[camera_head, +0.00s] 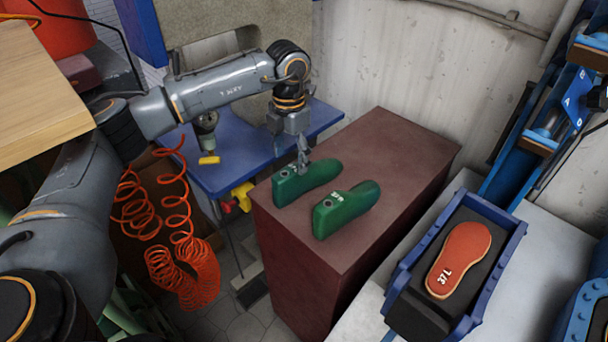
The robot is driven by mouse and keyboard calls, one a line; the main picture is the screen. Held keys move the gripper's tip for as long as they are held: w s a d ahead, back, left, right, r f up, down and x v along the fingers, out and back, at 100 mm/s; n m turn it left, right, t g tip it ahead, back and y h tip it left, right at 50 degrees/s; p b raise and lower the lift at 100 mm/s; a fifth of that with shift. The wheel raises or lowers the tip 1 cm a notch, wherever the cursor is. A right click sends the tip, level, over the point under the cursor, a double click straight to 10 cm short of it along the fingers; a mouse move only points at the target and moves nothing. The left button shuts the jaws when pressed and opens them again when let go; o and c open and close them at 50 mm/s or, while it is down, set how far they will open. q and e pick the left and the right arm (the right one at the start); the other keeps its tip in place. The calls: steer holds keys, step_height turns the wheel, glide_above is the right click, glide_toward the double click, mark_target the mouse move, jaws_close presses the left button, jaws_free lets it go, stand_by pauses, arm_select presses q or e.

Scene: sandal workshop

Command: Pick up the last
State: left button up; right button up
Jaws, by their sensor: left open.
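Two green shoe lasts lie side by side on a dark red cabinet top. The far last (306,183) is on the left, and the near last (345,209) is closer to the front and right. Each has a dark round hole at its heel end. My left gripper (303,167) comes down from above at the far last, open, with its fingers at the heel part of that last. I cannot tell whether the fingers touch it. My right gripper is not in view.
The red cabinet (398,139) has bare room at its back right. A blue table (233,166) stands behind left. An orange coiled hose (185,260) hangs at left. A blue tray (403,270) at right holds a red sole (459,256) marked "37 L". A white wall closes off the back.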

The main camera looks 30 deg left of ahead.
mark_target(292, 169)
arm_select(q)
step_height(292, 169, down, 4)
steer(key=shift+w+r, duration=0.1)
steer(key=shift+f+p, duration=0.45)
steer(key=shift+f, duration=0.05)
steer(key=f, duration=0.3)
steer(key=f+p, duration=0.1)
steer(key=shift+w+f, duration=0.25)
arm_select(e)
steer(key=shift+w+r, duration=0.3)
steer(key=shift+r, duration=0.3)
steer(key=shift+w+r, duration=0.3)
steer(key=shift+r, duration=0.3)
arm_select(q)
steer(key=shift+c, duration=0.2)
steer(key=c, duration=1.2)
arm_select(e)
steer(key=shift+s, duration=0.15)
